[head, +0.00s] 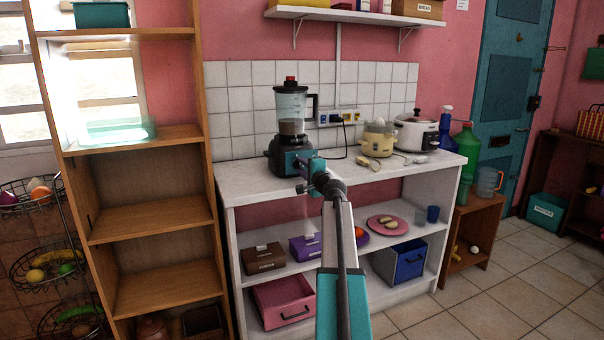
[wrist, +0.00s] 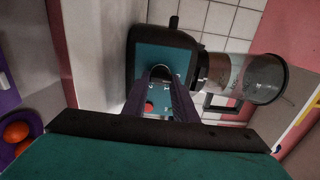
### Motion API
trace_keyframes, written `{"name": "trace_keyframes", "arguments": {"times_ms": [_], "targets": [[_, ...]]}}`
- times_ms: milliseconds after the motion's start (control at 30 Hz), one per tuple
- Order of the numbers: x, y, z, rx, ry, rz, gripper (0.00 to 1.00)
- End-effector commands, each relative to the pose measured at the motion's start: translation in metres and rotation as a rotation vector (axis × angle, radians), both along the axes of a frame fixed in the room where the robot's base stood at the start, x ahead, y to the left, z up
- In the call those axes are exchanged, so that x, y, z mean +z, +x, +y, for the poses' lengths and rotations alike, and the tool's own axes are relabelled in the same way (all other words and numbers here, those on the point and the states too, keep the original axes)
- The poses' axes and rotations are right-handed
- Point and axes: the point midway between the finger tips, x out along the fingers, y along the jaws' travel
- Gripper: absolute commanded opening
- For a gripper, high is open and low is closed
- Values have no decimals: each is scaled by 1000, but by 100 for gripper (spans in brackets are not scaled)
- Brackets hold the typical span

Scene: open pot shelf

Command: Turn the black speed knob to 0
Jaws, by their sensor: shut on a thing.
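The blender (head: 290,106) stands on the white counter against the tiled wall, its clear jar partly filled with something brown. In the wrist view the blender's dark base with a teal front panel (wrist: 146,55) appears turned on its side. My gripper (wrist: 161,78) reaches the panel, and its two dark fingers are shut on the black speed knob (wrist: 160,71). The fingers hide much of the knob, and I cannot read its pointer or setting. A red button (wrist: 149,106) shows between the fingers. In the head view my gripper (head: 301,166) meets the base's front and hides the knob.
A yellow appliance (head: 378,139) and a white cooker (head: 416,133) stand to the right on the counter (head: 247,180). A black cord runs from a wall outlet (head: 340,117) beside the blender. The wooden shelf (head: 150,222) stands close on the left.

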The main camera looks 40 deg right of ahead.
Motion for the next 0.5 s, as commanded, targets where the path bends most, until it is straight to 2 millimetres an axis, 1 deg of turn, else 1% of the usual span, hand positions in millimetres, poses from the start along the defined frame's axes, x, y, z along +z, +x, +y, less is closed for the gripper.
{"name": "trace_keyframes", "arguments": {"times_ms": [33, 500], "targets": [[-2, 0, 1, 2, -12, 6, 3], [0, 0, 1, 2, -34, 16, 3]]}}
